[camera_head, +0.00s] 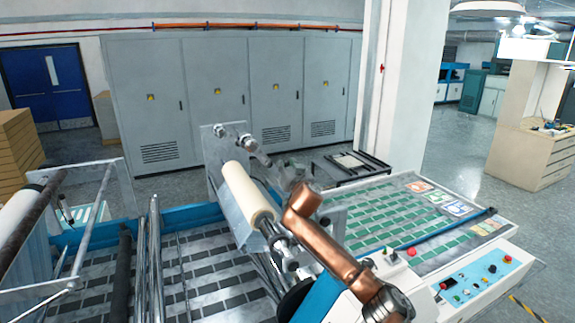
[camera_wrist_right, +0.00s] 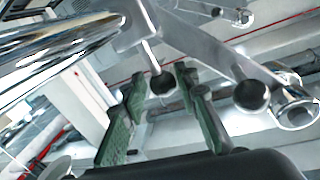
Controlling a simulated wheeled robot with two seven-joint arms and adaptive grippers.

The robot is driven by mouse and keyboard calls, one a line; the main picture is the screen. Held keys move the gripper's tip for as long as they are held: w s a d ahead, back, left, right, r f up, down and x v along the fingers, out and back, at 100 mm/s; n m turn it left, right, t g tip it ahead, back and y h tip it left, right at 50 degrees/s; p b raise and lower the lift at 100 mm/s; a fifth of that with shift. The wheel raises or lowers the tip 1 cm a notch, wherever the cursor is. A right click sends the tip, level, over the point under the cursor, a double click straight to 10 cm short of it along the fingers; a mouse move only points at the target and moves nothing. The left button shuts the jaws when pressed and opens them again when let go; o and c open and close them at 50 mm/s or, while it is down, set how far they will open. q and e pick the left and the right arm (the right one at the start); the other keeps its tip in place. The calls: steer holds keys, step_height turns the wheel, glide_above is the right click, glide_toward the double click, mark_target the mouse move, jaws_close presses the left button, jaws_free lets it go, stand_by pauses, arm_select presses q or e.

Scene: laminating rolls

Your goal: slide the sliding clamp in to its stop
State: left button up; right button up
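In the right wrist view a black ball knob (camera_wrist_right: 163,83) on a short rod hangs below a bright metal bracket (camera_wrist_right: 178,38), beside a polished shaft (camera_wrist_right: 60,45). I take this bracket to be the sliding clamp, but cannot be sure. My right gripper (camera_wrist_right: 161,102) is open, its green-padded fingers on either side of the knob in the picture. I cannot tell whether they touch it. My left gripper is out of view.
A second black knob (camera_wrist_right: 252,95) and a metal ring end (camera_wrist_right: 296,108) lie close at the right in the wrist view. An upright metal plate (camera_head: 213,150) stands beyond the roll. The machine's control panel (camera_head: 480,280) is at the lower right.

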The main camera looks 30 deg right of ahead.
steer(key=shift+a+f, duration=0.1)
steer(key=shift+a, duration=0.15)
steer(key=shift+s+a, duration=0.1)
steer(key=shift+s, duration=0.2)
steer(key=v, duration=1.1)
steer(key=shift+s, duration=0.2)
